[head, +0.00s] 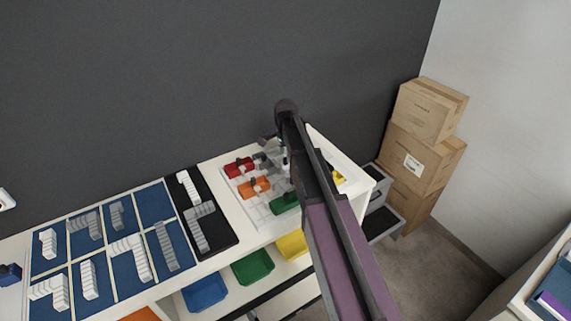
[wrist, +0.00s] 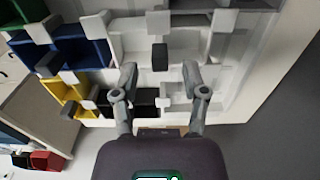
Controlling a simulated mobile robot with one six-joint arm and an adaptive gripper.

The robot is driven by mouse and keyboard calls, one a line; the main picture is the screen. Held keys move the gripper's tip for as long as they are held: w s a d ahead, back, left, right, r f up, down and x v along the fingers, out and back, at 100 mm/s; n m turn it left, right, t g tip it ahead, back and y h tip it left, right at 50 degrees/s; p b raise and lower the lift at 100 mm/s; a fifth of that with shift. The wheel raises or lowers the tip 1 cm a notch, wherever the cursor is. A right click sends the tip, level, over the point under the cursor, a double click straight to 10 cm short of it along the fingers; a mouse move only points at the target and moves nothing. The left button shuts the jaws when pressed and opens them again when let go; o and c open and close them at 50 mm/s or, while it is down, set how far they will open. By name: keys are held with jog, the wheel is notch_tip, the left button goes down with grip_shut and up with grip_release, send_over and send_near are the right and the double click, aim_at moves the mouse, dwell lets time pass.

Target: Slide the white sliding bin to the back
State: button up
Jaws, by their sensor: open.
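In the wrist view a white bin (wrist: 135,45) with a dark knob (wrist: 160,58) on its near side sits in a white tray, in the upper middle. I take it for the white sliding bin. My gripper (wrist: 160,78) is open, with one finger on each side of the knob's line and the knob just beyond the fingertips. I see nothing held between the fingers. I cannot tell whether a finger touches the bin. In the head view my arm hides most of the gripper and the white bin.
The tray (head: 264,213) stands on a white shelf top, with red (head: 238,168), orange (head: 254,187) and green (head: 285,203) bins in it. The wrist view also shows blue (wrist: 70,50), yellow (wrist: 72,97) and black (wrist: 135,103) bins close by. Cartons (head: 420,150) are stacked at right.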

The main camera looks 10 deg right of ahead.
aim_at(286, 164)
jog(key=shift+f+b, duration=0.85)
jog(key=shift+f, duration=0.35)
grip_shut()
